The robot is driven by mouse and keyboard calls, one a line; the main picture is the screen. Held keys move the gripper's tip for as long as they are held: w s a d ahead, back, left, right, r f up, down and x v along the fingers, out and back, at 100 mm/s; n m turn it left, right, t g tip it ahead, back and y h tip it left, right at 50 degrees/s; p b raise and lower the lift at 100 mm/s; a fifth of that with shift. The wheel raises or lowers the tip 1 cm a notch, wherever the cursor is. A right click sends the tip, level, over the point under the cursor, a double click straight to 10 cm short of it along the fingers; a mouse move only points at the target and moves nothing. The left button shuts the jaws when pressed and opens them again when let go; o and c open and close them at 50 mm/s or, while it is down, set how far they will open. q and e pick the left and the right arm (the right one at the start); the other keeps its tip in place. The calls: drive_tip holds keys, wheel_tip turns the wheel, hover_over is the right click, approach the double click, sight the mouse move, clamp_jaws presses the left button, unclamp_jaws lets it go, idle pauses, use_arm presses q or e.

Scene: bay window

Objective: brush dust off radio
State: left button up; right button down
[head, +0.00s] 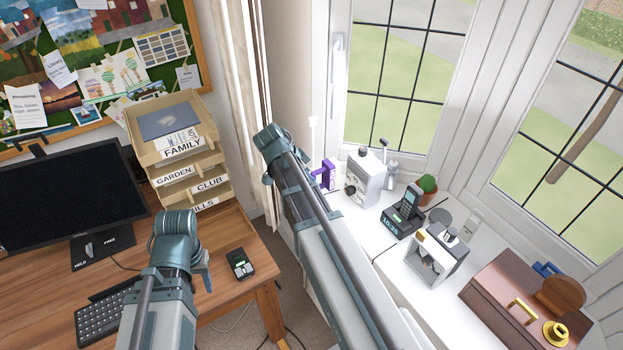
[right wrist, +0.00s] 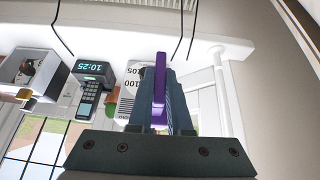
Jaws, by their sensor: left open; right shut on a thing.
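The radio (head: 362,180) is a white box on the white window ledge, left of the clock phone. In the right wrist view its numbered dial (right wrist: 130,84) shows partly, behind a purple thing (right wrist: 159,75). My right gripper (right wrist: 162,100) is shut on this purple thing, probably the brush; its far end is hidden. The purple thing (head: 323,175) shows beside the radio in the head view; the right gripper is hidden there behind my arm. My left gripper (head: 206,274) is open and empty over the desk. I cannot make out dust on the radio.
A clock phone (head: 404,215), a small cactus (head: 428,188), a grey-white box (head: 436,258) and a brown chest (head: 522,300) crowd the ledge. The desk (head: 228,225) holds a monitor (head: 70,200), a letter tray (head: 180,150) and a small black device (head: 240,264).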

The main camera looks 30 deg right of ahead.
drive_tip(key=shift+s+a, duration=0.15)
drive_tip(key=shift+a, duration=1.35)
